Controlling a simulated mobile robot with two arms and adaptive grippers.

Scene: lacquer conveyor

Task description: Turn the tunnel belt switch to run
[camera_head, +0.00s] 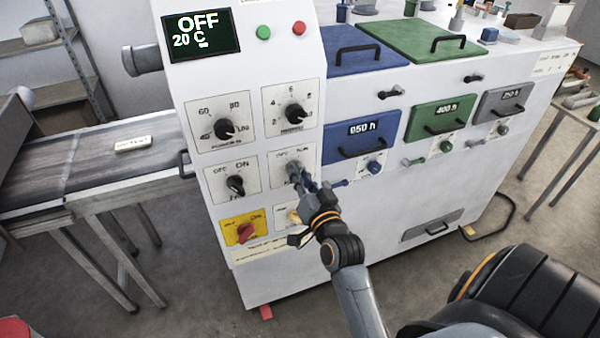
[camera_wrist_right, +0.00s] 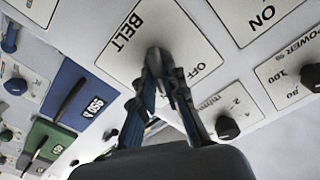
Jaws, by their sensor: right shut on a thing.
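The tunnel belt switch is a dark knob (camera_wrist_right: 158,57) on a white plate (camera_wrist_right: 118,42) marked BELT and OFF in the right wrist view. In the head view its plate (camera_head: 305,157) is in the middle row, right column of the white control panel. My right gripper (camera_head: 300,180) reaches up to it from below right. In the right wrist view my right gripper (camera_wrist_right: 162,78) is shut on the knob, with a blue-grey finger on each side. The fingers hide part of the knob, and I cannot tell which way it points. My left gripper is not in view.
Other dials surround it: a knob (camera_head: 296,114) above, an OFF/ON knob (camera_head: 235,185) to the left and a red switch (camera_head: 245,232) on yellow below left. The display (camera_head: 201,35) reads OFF, 20 C. A conveyor (camera_head: 90,155) carries a pale block (camera_head: 133,144) at left.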

